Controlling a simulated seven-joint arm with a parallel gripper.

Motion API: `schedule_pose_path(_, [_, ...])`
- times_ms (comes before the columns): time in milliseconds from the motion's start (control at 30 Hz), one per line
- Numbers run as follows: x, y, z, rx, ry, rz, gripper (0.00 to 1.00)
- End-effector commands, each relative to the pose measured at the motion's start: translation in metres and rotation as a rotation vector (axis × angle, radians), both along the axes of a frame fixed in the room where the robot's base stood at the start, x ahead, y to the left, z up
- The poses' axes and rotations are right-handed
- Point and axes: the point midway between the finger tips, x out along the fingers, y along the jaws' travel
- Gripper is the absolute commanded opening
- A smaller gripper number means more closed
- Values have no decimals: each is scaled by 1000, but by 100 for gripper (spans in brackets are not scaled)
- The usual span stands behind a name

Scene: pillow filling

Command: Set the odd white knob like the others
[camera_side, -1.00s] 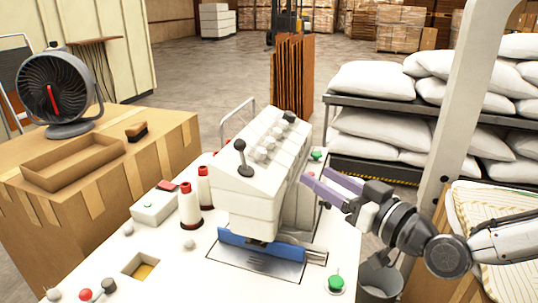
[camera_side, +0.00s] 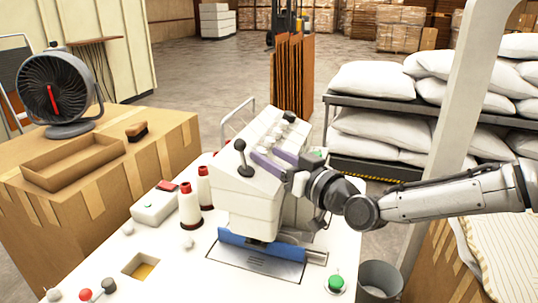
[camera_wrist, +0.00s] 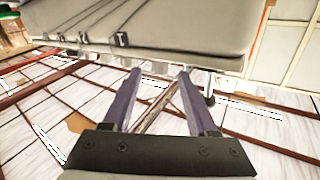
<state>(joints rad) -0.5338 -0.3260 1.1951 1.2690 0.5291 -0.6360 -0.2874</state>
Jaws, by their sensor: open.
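The white sewing machine (camera_side: 247,205) stands on the white table in the side view. A row of small white knobs (camera_side: 276,131) runs along its sloped top panel, partly hidden by my gripper; which one is odd cannot be told. My gripper (camera_side: 266,154) has purple fingers, spread apart, at the near part of that row. I cannot tell whether a knob lies between them or touches them. In the wrist view my open gripper (camera_wrist: 160,72) shows no recognisable knob between its fingers.
A black lever (camera_side: 240,147) stands up close left of my fingers, and a dark knob (camera_side: 290,117) sits at the panel's far end. Red-topped thread cones (camera_side: 190,206) stand left of the machine. A green button (camera_side: 336,283) is at the table's front right.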

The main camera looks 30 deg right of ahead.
Motion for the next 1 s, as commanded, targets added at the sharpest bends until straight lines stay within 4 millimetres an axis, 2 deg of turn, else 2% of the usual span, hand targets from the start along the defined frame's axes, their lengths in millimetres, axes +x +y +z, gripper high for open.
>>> schedule_pose_path(167, [10, 2, 0, 1, 0, 0, 58])
schedule_pose_path(467, [11, 2, 0, 0, 0, 0, 57])
schedule_pose_path(767, [10, 2, 0, 0, 0, 0, 3])
schedule_pose_path(800, [10, 2, 0, 0, 0, 0, 0])
schedule_pose_path(1000, [10, 3, 0, 0, 0, -1, 0])
